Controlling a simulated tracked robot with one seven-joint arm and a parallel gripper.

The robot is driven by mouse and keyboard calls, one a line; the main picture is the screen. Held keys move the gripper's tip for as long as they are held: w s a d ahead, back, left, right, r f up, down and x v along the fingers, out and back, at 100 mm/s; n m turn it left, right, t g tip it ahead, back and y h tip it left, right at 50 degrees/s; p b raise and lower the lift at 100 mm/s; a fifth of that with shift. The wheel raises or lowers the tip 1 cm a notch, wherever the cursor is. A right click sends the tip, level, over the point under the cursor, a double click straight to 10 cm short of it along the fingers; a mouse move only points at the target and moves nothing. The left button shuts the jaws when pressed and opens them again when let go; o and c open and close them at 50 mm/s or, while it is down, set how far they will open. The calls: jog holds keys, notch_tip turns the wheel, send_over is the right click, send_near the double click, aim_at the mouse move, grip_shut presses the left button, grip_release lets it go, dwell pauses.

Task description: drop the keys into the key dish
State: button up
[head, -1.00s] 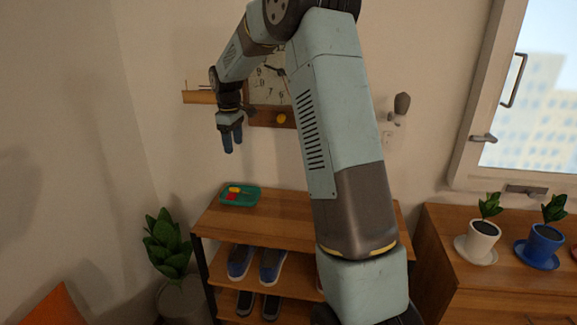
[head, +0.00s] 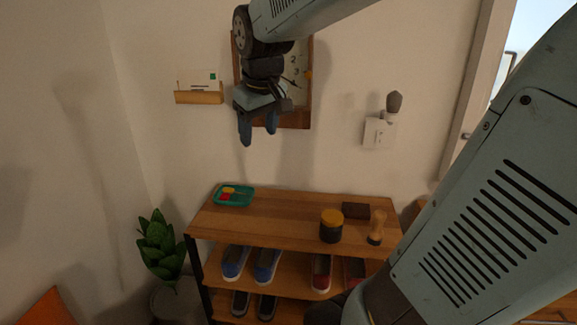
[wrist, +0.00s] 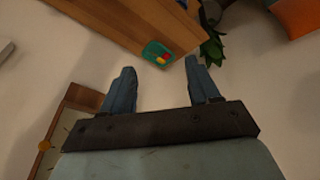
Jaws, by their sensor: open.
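A teal dish (head: 242,202) sits on the left end of the shelf top. It holds a small yellow thing (head: 229,190) and a small red thing (head: 225,197); they are too small to tell whether they are keys. My gripper (head: 259,136) hangs open and empty in the air in front of the wall, well above the shelf top. In the wrist view, the dish (wrist: 148,52) shows near the gap between the spread fingers (wrist: 160,65), apart from them. I see no clear keys elsewhere.
The shelf top (head: 280,218) also bears a yellow-lidded dark jar (head: 331,226), a wooden-handled brush (head: 377,228) and a dark block (head: 355,210). Its middle is clear. A wall clock (head: 297,75) is behind my gripper, a letter holder (head: 199,98) left of it. A plant (head: 160,240) stands left.

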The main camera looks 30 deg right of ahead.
jog(key=s+f+m+t, duration=0.1)
jog(key=s+f+m, duration=0.2)
jog(key=s, duration=1)
jog(key=shift+d+y, duration=0.15)
jog(key=shift+y, duration=0.15)
jog(key=shift+s, duration=0.1)
jog(key=shift+c, duration=0.3)
